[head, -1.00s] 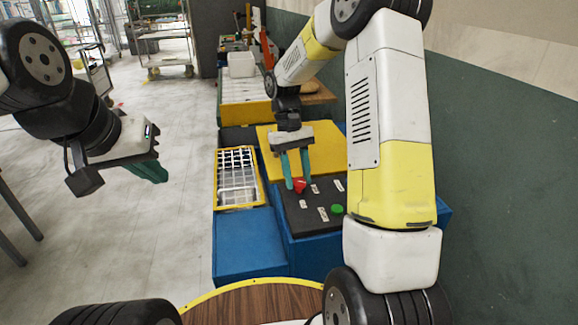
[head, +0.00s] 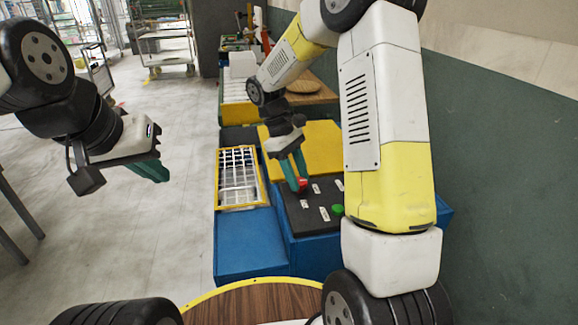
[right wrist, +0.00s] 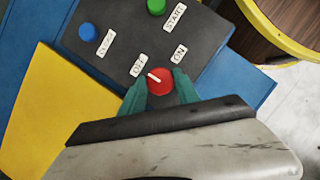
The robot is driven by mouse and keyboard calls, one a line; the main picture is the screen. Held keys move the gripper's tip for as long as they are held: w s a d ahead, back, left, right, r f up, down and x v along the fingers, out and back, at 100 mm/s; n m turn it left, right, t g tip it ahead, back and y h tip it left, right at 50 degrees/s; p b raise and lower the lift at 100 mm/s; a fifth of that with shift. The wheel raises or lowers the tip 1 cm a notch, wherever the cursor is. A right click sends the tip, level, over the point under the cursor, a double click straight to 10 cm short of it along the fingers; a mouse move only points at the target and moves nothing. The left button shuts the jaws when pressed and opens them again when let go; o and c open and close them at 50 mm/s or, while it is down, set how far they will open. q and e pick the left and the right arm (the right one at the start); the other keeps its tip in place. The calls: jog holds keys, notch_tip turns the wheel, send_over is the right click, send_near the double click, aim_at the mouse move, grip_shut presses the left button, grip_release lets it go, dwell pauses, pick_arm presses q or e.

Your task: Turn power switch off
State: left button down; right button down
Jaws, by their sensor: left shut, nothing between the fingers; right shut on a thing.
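The red power switch knob (head: 302,183) sits on the black control panel (head: 306,222); it also shows in the right wrist view (right wrist: 160,83). There, its white mark points up-left, toward the OFF label (right wrist: 138,65) and away from the ON label (right wrist: 179,54). My right gripper (head: 299,186) has its green fingers on both sides of the knob and is shut on it. The fingers partly hide the knob in the head view. My left gripper (head: 158,171) is shut and empty, in the air over the floor at the left.
A green button (head: 337,210) with a START label (right wrist: 174,16) and a blue button (right wrist: 88,32) are on the same panel. A yellow-framed grid (head: 238,178) lies left of it. A blue box top (head: 248,243) in front is clear.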

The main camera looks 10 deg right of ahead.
dwell(0.3)
jog(key=c, duration=0.9)
grip_release()
jog(key=shift+r, duration=0.1)
jog(key=v, duration=0.7)
jog(key=shift+r, duration=0.35)
jog(key=shift+a, duration=0.1)
